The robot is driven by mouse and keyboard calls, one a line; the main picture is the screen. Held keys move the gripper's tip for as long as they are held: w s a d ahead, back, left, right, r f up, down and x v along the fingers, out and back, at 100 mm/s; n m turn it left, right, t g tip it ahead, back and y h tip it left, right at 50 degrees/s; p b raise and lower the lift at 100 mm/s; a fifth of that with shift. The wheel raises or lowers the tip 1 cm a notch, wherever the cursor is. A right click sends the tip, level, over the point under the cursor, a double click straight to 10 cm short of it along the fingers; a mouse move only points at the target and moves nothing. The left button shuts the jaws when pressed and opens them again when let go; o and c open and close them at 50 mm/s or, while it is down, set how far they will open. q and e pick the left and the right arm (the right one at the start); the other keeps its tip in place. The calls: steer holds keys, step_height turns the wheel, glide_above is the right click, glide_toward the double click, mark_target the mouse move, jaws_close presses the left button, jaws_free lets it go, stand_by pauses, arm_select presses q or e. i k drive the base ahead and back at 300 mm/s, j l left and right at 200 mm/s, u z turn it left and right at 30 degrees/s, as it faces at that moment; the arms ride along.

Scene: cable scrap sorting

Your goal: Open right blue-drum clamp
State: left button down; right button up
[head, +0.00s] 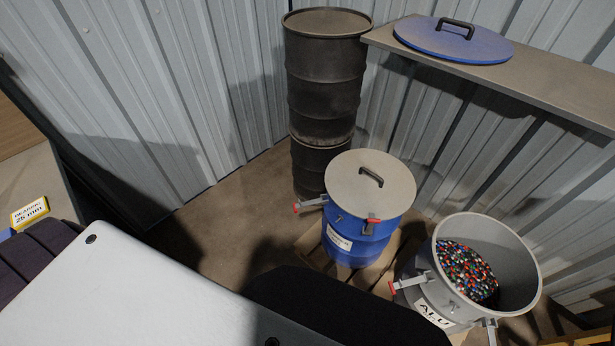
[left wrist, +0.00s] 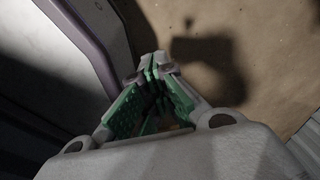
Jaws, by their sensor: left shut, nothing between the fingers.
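No drum or clamp shows in that view. My right gripper is in neither view.
Dark stacked drums (head: 322,85) stand behind the blue drum. A shelf (head: 560,105) at the back right holds a blue lid (head: 430,38). The brown floor (head: 220,225) left of the blue drum is clear.

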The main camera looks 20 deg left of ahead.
mark_target(372, 220)
steer(key=k+j+u, duration=0.15)
steer(key=k+j, duration=0.25)
steer(key=k, duration=0.2)
steer(key=k+j+u, duration=0.15)
steer(key=k+j, duration=0.35)
steer(key=k, duration=0.15)
